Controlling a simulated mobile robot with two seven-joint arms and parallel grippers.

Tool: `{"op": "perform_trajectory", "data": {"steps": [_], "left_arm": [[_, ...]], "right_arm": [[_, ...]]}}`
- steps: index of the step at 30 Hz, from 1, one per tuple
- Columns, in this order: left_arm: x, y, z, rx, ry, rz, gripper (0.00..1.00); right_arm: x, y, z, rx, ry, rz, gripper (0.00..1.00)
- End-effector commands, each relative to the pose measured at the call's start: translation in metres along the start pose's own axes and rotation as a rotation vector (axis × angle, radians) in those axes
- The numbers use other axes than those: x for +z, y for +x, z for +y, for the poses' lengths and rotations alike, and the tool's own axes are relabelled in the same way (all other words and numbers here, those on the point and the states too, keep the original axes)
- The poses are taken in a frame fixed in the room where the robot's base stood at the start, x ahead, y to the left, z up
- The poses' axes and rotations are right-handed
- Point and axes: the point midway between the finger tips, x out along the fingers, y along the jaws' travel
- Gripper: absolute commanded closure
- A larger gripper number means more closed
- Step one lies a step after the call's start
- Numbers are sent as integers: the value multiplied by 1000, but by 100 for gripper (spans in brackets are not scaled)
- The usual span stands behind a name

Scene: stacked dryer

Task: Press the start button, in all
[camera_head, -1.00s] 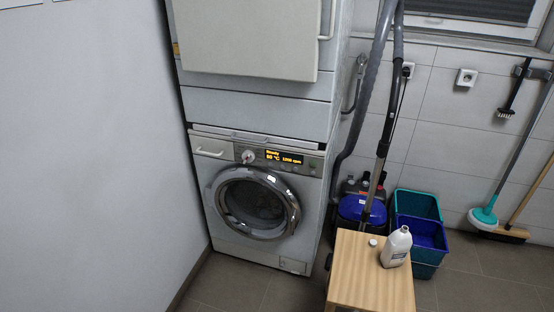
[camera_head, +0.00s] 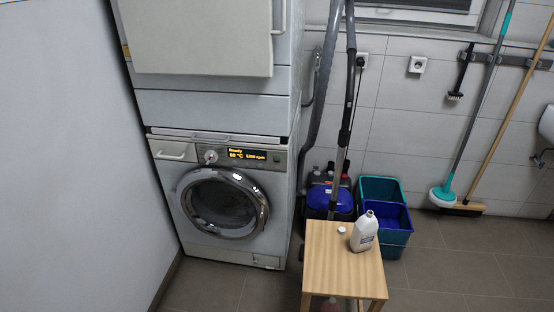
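The front-loading washing machine (camera_head: 270,215) stands at the left of centre, below a second stacked appliance (camera_head: 200,35). Its round door (camera_head: 222,203) looks shut. The control panel has a dial (camera_head: 211,156), a lit orange display (camera_head: 247,154) that seems to read "Ready", a temperature and a spin speed, and a small greenish button (camera_head: 277,160) at its right end. The button's label is too small to read. Neither of my grippers is in view.
A wooden stool (camera_head: 330,262) with a white bottle (camera_head: 364,232) and a small white cap (camera_head: 341,230) stands right of the machine. Behind are a blue vacuum cleaner (camera_head: 331,199), a teal bucket (camera_head: 381,186) and a blue bucket (camera_head: 388,216). A white wall (camera_head: 60,170) closes the left side.

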Motion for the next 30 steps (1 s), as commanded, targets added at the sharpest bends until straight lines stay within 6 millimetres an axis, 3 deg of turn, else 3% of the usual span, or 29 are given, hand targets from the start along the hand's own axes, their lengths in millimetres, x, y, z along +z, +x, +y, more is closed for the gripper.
{"op": "perform_trajectory", "data": {"steps": [25, 30], "left_arm": [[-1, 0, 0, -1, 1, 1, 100], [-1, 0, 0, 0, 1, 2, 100]], "right_arm": [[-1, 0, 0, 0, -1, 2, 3], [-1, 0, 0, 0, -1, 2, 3]]}}
